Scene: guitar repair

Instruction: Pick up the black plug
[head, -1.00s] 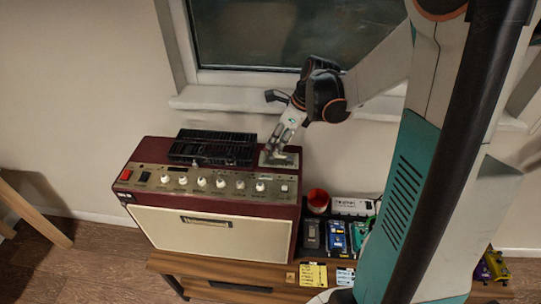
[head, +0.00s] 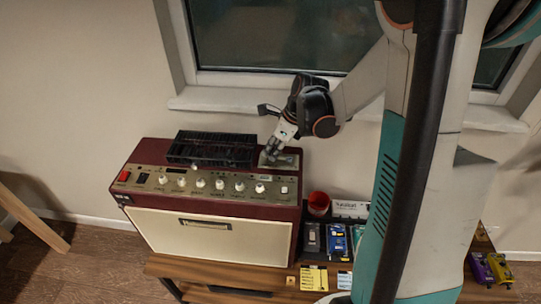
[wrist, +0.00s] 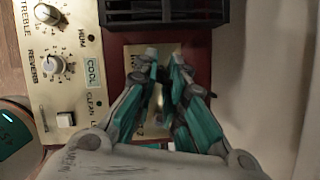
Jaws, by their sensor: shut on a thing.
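My gripper (head: 269,154) points down at the right end of the top of the dark red amplifier (head: 296,203). In the wrist view my gripper (wrist: 159,64) has its two teal-and-grey fingers close together over a pale plate (wrist: 133,54) set in the amplifier top. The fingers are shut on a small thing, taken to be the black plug. The plug is almost wholly hidden between the fingers, and its shape cannot be made out.
A black slotted unit (head: 212,147) lies on the amplifier just left of my gripper. White knobs (head: 220,184) line the front panel. A red cup (head: 318,203) and several pedals (head: 337,240) stand to the right. The wall and window sill (head: 215,98) are behind.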

